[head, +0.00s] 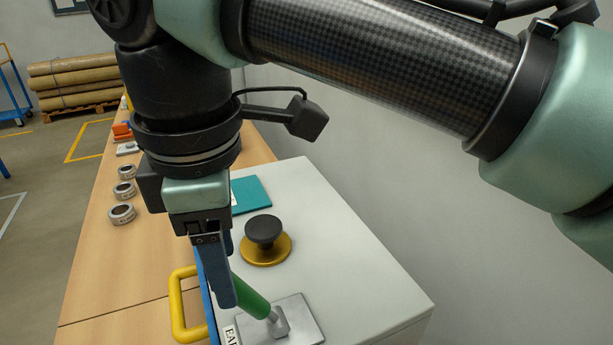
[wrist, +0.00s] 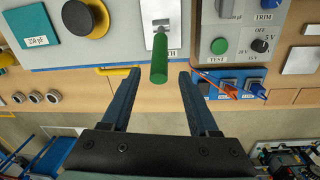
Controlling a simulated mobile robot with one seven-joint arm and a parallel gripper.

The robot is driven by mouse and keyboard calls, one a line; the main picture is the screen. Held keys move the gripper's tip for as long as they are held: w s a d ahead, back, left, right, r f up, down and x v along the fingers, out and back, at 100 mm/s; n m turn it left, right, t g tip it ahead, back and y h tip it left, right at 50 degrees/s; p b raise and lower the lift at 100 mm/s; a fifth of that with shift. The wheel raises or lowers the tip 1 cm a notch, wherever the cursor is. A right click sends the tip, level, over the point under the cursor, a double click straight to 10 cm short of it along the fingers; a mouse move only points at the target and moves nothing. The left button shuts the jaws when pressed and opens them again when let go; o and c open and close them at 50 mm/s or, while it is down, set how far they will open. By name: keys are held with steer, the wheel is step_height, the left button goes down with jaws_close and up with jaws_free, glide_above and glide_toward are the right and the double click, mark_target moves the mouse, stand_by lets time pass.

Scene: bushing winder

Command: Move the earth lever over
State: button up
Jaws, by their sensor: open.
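The earth lever (head: 251,299) has a green cylindrical handle on a metal pivot and plate, on top of a light grey cabinet. In the head view it leans up and to the left from its plate. A label, partly hidden, stands beside the plate. My gripper (head: 224,290) is open, pointing down close to the handle and partly covering it. In the wrist view the green handle (wrist: 159,62) points toward the gap between my open fingers (wrist: 157,75). Its end appears at about the fingertip line, and nothing is clamped.
A black knob on a brass disc (head: 265,242) and a teal plate (head: 250,194) are on the cabinet top. A yellow bar handle (head: 180,305) is at its left side. Several metal rings (head: 122,213) lie on the wooden bench. The wrist view shows a control panel (wrist: 238,45) with cables at right.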

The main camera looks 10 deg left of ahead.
mark_target(254, 304)
steer(key=f, duration=0.7)
steer(key=shift+w+a+f, duration=0.15)
steer(key=shift+w+f, duration=0.15)
steer(key=shift+f, duration=0.05)
jaws_close()
stand_by(1.0)
